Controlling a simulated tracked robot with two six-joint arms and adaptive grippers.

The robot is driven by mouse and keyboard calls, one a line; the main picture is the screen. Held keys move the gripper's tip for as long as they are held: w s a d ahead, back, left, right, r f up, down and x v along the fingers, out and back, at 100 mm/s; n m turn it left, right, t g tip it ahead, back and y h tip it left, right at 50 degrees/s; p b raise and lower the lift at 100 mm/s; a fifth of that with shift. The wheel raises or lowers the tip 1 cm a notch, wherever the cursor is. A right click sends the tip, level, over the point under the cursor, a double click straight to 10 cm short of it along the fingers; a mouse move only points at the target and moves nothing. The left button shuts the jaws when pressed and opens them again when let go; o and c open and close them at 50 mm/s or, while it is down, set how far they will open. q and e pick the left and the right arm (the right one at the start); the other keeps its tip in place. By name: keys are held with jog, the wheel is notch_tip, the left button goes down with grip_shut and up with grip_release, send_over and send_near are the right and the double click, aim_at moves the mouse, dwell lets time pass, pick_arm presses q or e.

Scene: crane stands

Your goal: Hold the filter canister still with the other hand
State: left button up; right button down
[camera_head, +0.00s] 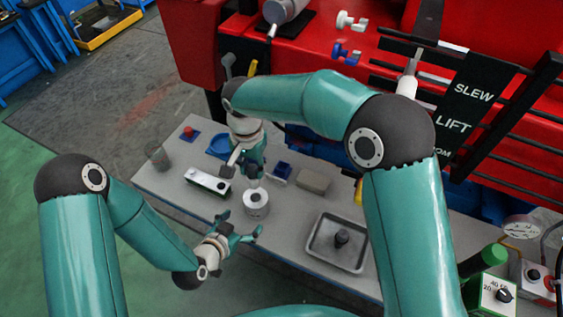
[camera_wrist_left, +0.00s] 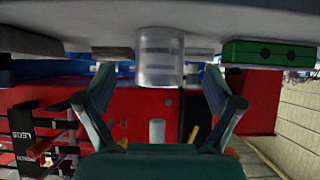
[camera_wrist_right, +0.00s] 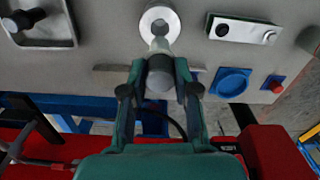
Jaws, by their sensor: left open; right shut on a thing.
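The filter canister (camera_head: 256,207) is a short pale cylinder with a dark centre opening, upright on the grey bench. My left gripper (camera_head: 240,228) is open and empty, low at the canister's near side. In the left wrist view the canister (camera_wrist_left: 160,60) looks translucent grey, ahead of and between the open fingers (camera_wrist_left: 158,95), apart from them. My right gripper (camera_head: 252,172) is above the canister, shut on a grey cylindrical part (camera_wrist_right: 160,78). In the right wrist view that part's pale end overlaps the canister's ring-shaped top (camera_wrist_right: 153,14); I cannot tell whether they touch.
A tan block (camera_head: 314,180), blue dish (camera_head: 221,146) and red button (camera_head: 189,132) stand farther back. Red machinery is behind the bench.

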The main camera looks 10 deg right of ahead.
aim_at(251, 214)
pick_arm(q)
jog(key=shift+x, duration=3.1)
jog(key=shift+c, duration=0.4)
jog(key=c, duration=1.3)
